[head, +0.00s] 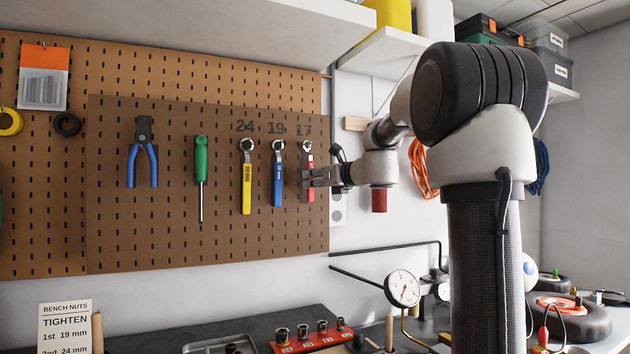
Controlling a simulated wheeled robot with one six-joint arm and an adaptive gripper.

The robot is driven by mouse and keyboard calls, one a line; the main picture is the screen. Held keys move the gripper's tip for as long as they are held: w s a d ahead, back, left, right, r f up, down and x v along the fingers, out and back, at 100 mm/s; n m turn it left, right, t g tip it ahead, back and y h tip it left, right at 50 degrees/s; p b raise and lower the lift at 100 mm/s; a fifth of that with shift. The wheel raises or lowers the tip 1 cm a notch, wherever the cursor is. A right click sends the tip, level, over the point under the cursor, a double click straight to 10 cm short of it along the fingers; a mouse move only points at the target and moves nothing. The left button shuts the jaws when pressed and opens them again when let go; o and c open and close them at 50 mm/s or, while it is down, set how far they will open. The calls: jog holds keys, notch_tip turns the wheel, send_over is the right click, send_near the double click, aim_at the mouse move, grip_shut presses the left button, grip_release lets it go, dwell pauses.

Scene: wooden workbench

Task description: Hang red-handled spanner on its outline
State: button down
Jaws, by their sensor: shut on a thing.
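The red-handled spanner (310,192) is upright at the right end of the dark pegboard panel (150,240), under the painted number 17, with its ring end up. My gripper (308,179) reaches in from the right and is shut on the spanner's handle. The gripper's fingers hide part of the handle. The spanner's outline is hidden or too small to make out. I cannot tell whether the ring end is on a hook or just in front of the board.
A blue-handled spanner (278,185) hangs close on the left under 19, with a yellow-handled spanner (246,188) under 24. A green screwdriver (201,170) and blue pliers (143,165) hang further left. A dial gauge (402,288) and red socket rail (313,340) stand below on the bench.

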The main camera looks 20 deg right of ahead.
dwell(0.4)
jog(key=c, duration=1.3)
grip_release()
jog(key=shift+o, duration=0.2)
